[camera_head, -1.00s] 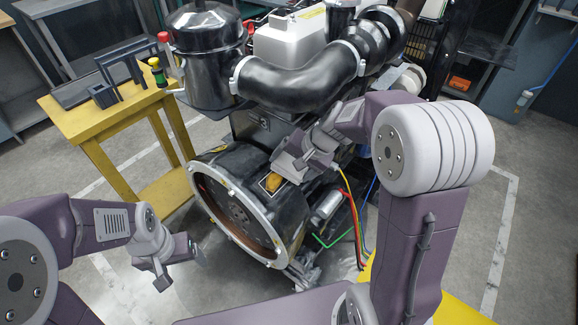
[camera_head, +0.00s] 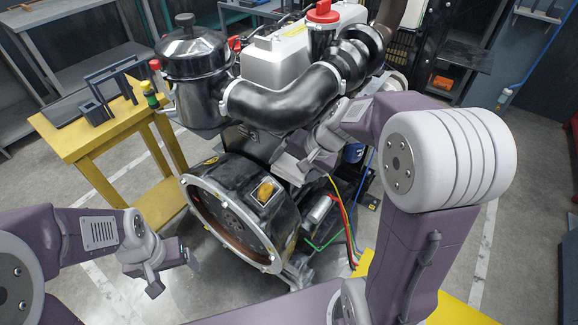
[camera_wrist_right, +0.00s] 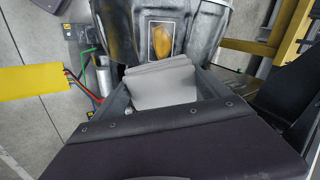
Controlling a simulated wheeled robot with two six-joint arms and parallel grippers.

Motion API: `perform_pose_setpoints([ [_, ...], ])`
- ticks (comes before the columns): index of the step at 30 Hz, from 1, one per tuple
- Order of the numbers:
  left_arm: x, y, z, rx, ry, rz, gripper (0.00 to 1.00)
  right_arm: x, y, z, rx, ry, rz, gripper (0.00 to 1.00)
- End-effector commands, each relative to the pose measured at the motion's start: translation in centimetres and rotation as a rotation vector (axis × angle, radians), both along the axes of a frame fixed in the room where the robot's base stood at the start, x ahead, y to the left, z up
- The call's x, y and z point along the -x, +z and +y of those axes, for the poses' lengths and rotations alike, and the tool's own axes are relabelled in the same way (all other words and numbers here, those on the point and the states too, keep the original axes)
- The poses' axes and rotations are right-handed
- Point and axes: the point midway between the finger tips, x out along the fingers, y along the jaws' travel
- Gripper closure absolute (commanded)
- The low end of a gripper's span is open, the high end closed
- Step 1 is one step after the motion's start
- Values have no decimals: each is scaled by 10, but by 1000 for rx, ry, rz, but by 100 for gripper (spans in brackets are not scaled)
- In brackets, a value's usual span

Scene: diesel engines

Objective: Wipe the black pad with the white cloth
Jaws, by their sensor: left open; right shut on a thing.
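The black pad (camera_head: 257,198) is a small dark rectangle with a pale border on top of the round black engine housing. An amber smear (camera_head: 266,190) covers much of its middle. In the right wrist view the pad (camera_wrist_right: 152,30) lies just beyond the folded white cloth (camera_wrist_right: 162,86). My right gripper (camera_head: 290,168) is shut on the cloth, behind and slightly right of the pad in the head view. The cloth appears apart from the smear, but I cannot tell its height above the housing. My left gripper (camera_head: 172,272) is open and empty, left of the housing, above the floor.
The engine's black intake pipe (camera_head: 285,100) and black canister (camera_head: 195,75) rise behind the pad. Coloured wires (camera_head: 345,215) hang right of the housing. A yellow table (camera_head: 75,135) with small parts stands at the left. Floor is clear between table and housing.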

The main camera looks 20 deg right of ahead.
Motion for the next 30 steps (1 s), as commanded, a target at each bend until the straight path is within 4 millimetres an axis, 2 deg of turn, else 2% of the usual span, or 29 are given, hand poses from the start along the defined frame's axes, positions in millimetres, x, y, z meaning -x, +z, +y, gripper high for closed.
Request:
perform_pose_setpoints([
  [16,0,-3,0,0,0,0,23,0,-3,1,0,1,0,55],
  [30,0,-44,0,0,0,0,23,-21,-58,21,0,2,0,55],
])
